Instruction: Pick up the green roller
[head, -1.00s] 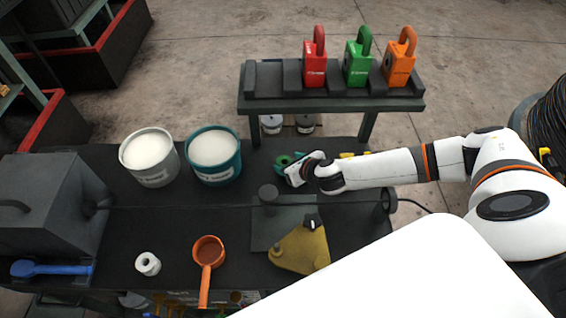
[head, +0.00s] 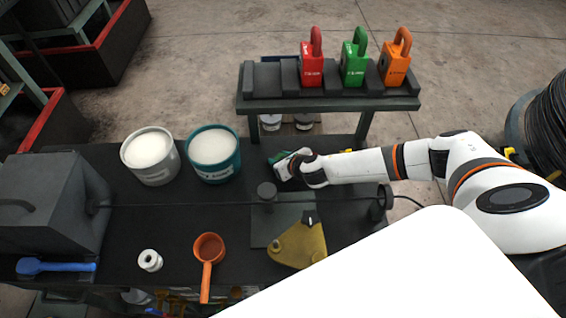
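A small green shape (head: 273,158), which looks like the green roller, shows at the back of the dark bench, beside the teal bucket. It is mostly hidden by my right gripper (head: 280,161), which reaches in from the right and is right at it. The fingers are too small and covered to tell whether they are open or shut on it. My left gripper is out of view.
A grey bucket (head: 149,156) and a teal bucket (head: 213,155) stand left of my gripper. A raised rack (head: 330,105) with red, green and orange padlock-shaped blocks stands behind. In front are a white roller (head: 150,260), an orange ladle (head: 208,247) and a yellow bracket (head: 299,247).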

